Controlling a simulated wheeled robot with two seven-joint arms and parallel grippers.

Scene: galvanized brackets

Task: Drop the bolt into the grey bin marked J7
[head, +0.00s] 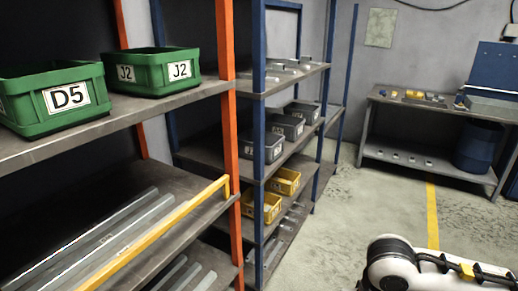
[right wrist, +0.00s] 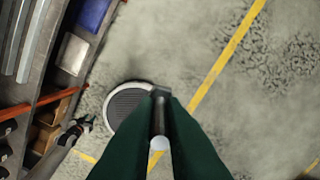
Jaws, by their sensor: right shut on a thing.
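My right gripper (right wrist: 160,135) shows in the right wrist view, its dark green fingers shut on the bolt (right wrist: 160,115). The bolt has a dark head and shank and a pale round end, and it is held over open floor. In the head view several grey bins (head: 274,149) stand in a row on the middle level of the blue-post rack. My right gripper is outside the head view, well apart from these bins.
Green bins marked D5 (head: 45,113) and J2 (head: 143,84) stand on the near orange-post shelf. Yellow bins (head: 283,186) sit below the grey ones. A workbench (head: 440,109) stands at the back right. The floor (head: 375,215) between rack and bench is clear.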

